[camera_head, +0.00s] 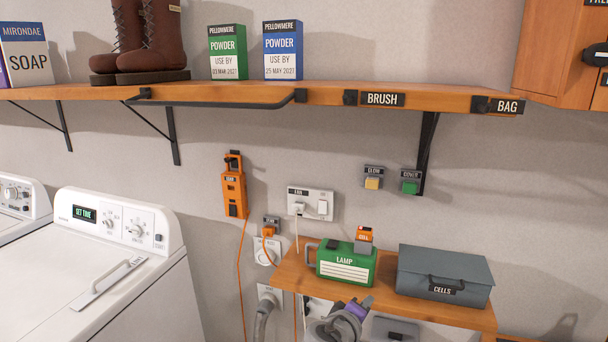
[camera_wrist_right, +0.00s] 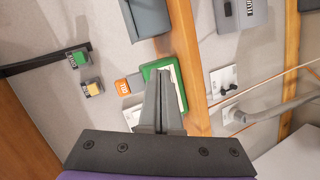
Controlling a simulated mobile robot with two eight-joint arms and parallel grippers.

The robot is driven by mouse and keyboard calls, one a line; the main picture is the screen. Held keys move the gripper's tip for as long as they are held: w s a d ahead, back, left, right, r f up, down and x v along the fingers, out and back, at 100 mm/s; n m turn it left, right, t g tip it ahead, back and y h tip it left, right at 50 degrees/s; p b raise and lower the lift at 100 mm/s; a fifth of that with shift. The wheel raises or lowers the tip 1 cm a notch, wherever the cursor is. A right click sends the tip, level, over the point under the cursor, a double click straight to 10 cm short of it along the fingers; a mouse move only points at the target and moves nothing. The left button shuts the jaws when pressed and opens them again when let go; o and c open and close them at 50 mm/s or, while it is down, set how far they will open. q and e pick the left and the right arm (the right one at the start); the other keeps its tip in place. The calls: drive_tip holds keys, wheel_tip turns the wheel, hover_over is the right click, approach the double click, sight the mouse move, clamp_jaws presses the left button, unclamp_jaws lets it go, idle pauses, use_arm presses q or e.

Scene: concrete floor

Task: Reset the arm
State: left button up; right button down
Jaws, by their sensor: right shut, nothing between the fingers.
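My right gripper (camera_head: 362,302) shows at the bottom of the head view, in front of the small wooden shelf and below the green lamp (camera_head: 345,266). In the right wrist view its fingers (camera_wrist_right: 163,75) are together with nothing between them. They overlap the green lamp (camera_wrist_right: 178,72) in that picture, and I cannot tell whether they touch it. Most of the right arm is out of the picture. My left gripper is in neither view.
The small shelf (camera_head: 470,312) also holds a grey CELLS box (camera_head: 445,272). A long shelf (camera_head: 330,93) with boots (camera_head: 150,40) and powder boxes (camera_head: 283,52) runs above. White washers (camera_head: 120,260) stand at left. An orange cable (camera_head: 240,275) hangs on the wall.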

drive_tip(key=s+d+f+m+g+y, duration=0.1)
drive_tip(key=s+d+f+m+g, duration=0.2)
drive_tip(key=s, duration=0.5)
drive_tip(key=s+d+f+m+g+y, duration=0.1)
drive_tip(key=s+d+f+g, duration=0.1)
drive_tip(key=s+d+f, duration=0.45)
drive_tip(key=s+a+f+m+y, duration=0.2)
drive_tip(key=s+a+f, duration=0.1)
drive_tip(key=s, duration=0.4)
drive_tip(key=s+a+f+m+g+y, duration=0.1)
drive_tip(key=s+a+f+m+y, duration=0.1)
drive_tip(key=s, duration=0.6)
drive_tip(key=shift+a+f+y, duration=0.4)
drive_tip(key=shift+f+y, duration=0.3)
drive_tip(key=shift+f, duration=0.1)
drive_tip(key=shift+s, duration=0.1)
